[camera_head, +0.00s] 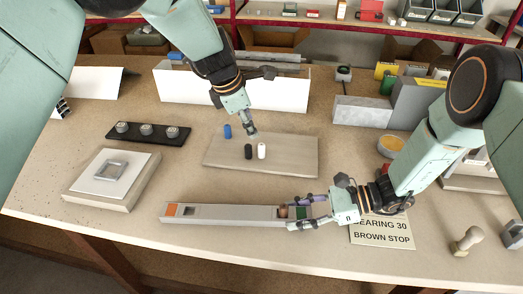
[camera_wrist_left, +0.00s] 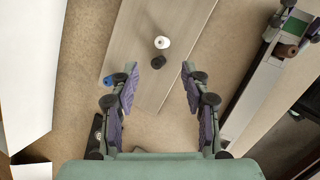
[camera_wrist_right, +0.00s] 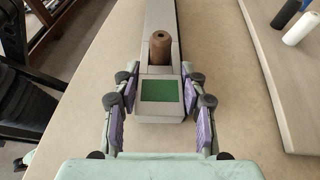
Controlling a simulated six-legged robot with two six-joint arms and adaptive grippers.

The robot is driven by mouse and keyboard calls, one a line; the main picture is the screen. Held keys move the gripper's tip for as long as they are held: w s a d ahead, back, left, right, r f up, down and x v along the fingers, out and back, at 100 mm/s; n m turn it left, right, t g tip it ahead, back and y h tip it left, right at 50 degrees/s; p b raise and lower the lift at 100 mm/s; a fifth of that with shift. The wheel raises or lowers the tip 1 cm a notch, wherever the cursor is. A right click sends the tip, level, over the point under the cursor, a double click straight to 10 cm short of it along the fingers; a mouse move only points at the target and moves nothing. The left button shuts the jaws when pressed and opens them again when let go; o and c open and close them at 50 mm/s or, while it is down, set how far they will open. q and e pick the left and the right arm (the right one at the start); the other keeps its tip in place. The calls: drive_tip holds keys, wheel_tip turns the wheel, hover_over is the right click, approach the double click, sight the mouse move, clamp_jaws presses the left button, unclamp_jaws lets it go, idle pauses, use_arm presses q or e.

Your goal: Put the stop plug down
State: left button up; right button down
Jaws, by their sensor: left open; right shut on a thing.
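Three stop plugs, blue (camera_head: 227,132), black (camera_head: 248,152) and white (camera_head: 262,151), stand on the grey-brown board (camera_head: 295,160). My left gripper (camera_head: 249,127) is open and empty above the board; in the left wrist view the black plug (camera_wrist_left: 169,76) and white plug (camera_wrist_left: 162,43) show near the gap between its fingers. A brown plug (camera_wrist_right: 160,48) stands upright in the grey shutter profile (camera_head: 235,214), beside its green-marked end (camera_wrist_right: 160,91). My right gripper (camera_wrist_right: 159,80) is shut on that end, its fingers on both sides. The brown plug is just beyond the fingertips.
A card reading "BEARING 30 BROWN STOP" (camera_head: 385,233) lies under my right arm. A black strip (camera_head: 172,139) with several round pieces and a block with a square frame (camera_head: 75,196) lie left. Grey blocks (camera_head: 362,113) stand back right. The table between board and profile is clear.

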sight(261, 145)
use_arm(q)
drive_tip(key=w+d+f+n, duration=0.1)
drive_tip(key=f+n, duration=0.1)
drive_tip(key=f, duration=0.1)
drive_tip(key=w+d+f+n, duration=0.1)
drive_tip(key=f+n, duration=0.1)
drive_tip(key=f, duration=0.2)
drive_tip(key=w+d+f+n, duration=0.1)
drive_tip(key=f+n, duration=0.1)
drive_tip(key=f, duration=0.2)
drive_tip(key=shift+w+d+f, duration=0.1)
drive_tip(key=shift+w+f, duration=0.1)
drive_tip(key=shift+w, duration=0.1)
drive_tip(key=shift+c, duration=0.3)
clamp_jaws()
wheel_tip(261, 145, up, 10)
idle(0.9)
